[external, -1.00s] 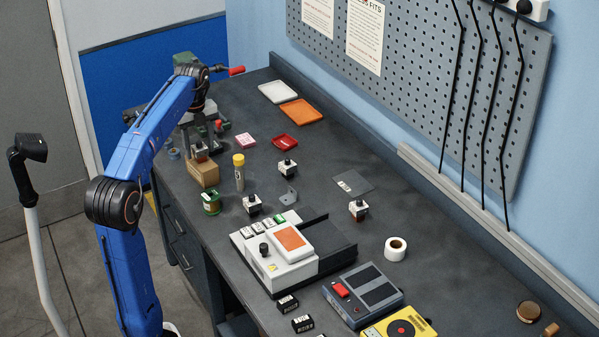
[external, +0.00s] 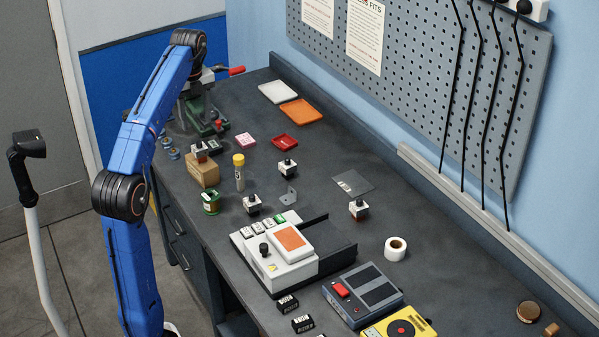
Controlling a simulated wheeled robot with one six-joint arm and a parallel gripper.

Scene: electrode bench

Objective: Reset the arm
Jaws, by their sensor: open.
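My blue arm rises at the left of the picture, with its dark wrist joint held high in front of the blue wall panel, at the back end of the bench (external: 440,268). My gripper's fingers cannot be made out; they seem hidden behind my own arm. An electrode holder (external: 200,149) stands on a wooden block (external: 203,171) below and clear of my wrist.
The pegboard (external: 440,75) hangs at right.

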